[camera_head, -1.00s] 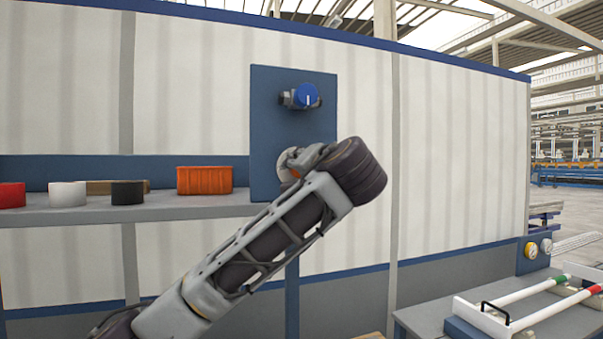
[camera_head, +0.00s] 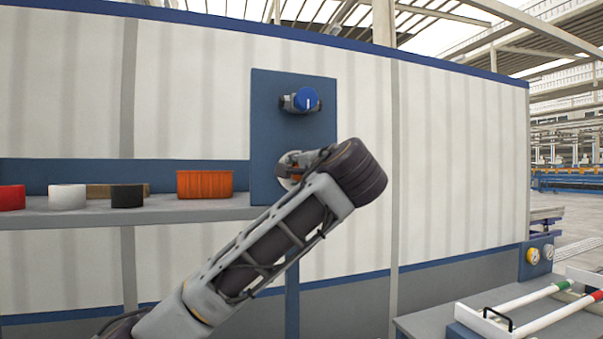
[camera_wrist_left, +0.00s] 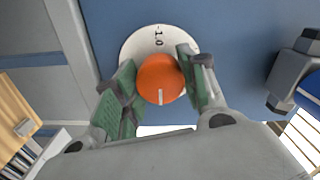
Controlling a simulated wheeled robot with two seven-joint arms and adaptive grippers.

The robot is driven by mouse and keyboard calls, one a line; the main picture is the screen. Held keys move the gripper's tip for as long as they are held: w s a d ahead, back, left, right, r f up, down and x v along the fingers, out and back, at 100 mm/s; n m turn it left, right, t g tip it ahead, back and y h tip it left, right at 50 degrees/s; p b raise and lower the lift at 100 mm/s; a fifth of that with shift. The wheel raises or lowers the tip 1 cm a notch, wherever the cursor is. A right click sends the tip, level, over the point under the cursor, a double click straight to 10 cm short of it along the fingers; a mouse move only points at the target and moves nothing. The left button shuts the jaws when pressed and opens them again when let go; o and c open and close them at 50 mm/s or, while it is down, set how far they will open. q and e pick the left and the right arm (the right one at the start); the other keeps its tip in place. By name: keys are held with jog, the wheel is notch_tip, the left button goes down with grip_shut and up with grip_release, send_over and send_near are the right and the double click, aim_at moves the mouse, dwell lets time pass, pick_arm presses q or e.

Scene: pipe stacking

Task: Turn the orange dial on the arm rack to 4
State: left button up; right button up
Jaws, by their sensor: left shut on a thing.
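The orange dial (camera_wrist_left: 160,77) sits on a white round plate (camera_wrist_left: 133,47) on the blue rack panel (camera_wrist_left: 225,25). The figures "1" and "0" show on the plate; its other marks are hidden. A pale pointer line on the dial faces the bottom of the left wrist view. My left gripper (camera_wrist_left: 160,85) is shut on the dial, one green-padded finger on each side. In the head view my left arm hides most of the dial, and the blue panel (camera_head: 265,120) stands behind it. My right gripper is not in view.
A blue knob (camera_head: 306,99) is above the dial on the same panel. A shelf (camera_head: 150,209) at left holds an orange crate (camera_head: 205,184) and several coloured cylinders. A table with pipes (camera_head: 545,318) is at lower right.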

pick_arm(q)
jog(key=shift+f, duration=0.1)
dwell(0.3)
jog(key=o, duration=1)
jog(key=shift+o, duration=0.2)
jog(key=v, duration=1.2)
